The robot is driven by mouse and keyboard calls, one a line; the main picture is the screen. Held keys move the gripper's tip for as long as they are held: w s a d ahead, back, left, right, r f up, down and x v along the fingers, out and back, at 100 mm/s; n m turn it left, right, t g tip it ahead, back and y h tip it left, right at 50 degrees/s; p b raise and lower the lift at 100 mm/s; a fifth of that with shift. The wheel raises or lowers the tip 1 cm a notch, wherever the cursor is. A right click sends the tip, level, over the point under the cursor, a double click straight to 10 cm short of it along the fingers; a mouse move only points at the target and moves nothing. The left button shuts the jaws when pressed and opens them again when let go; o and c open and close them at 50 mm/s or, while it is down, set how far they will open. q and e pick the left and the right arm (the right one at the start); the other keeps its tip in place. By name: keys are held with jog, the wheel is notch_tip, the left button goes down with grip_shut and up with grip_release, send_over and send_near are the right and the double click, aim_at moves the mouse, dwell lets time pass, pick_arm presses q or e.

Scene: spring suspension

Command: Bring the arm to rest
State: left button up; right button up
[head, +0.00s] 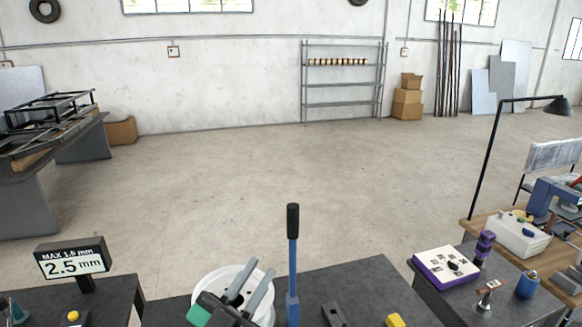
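My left gripper (257,276) is at the bottom centre, low over a white round dish-like thing (213,283). Its two grey fingers are apart, with nothing visible between them. To its right, apart from it, a blue lever (293,262) with a black grip stands upright on the dark bench. A black display (72,262) at the left reads 2.5 mm, with "MAX 1.5 mm" above. My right gripper is not in view. The lever's foot is cut off by the frame's lower edge.
A dark block (334,314) and a yellow piece (395,320) lie right of the lever. A purple-edged white board (446,267) and a blue pot (527,285) stand on the right bench. A tall black lamp (490,150) rises behind. The floor beyond is clear.

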pick_arm(q)
jog(key=s+a+f+n+g+y, duration=0.1)
jog(key=a+f+n+g+y, duration=0.2)
jog(key=a+f+n+y, duration=0.6)
jog(key=s+a+f+n+g+y, duration=0.25)
jog(key=a+f+y, duration=0.4)
jog(key=f, duration=0.75)
jog(key=s+a+f+m+g, duration=0.2)
jog(key=s+f+g, duration=0.85)
jog(key=s, duration=0.55)
notch_tip(320, 180, down, 31)
jog(key=g, duration=0.1)
jog(key=s+a+f+g, duration=0.1)
jog(key=s+a+f, duration=0.2)
jog(key=s+f, duration=1.7)
jog(key=shift+s+f+g, duration=0.15)
jog(key=shift+f+g, duration=0.15)
jog(key=shift+f, duration=0.15)
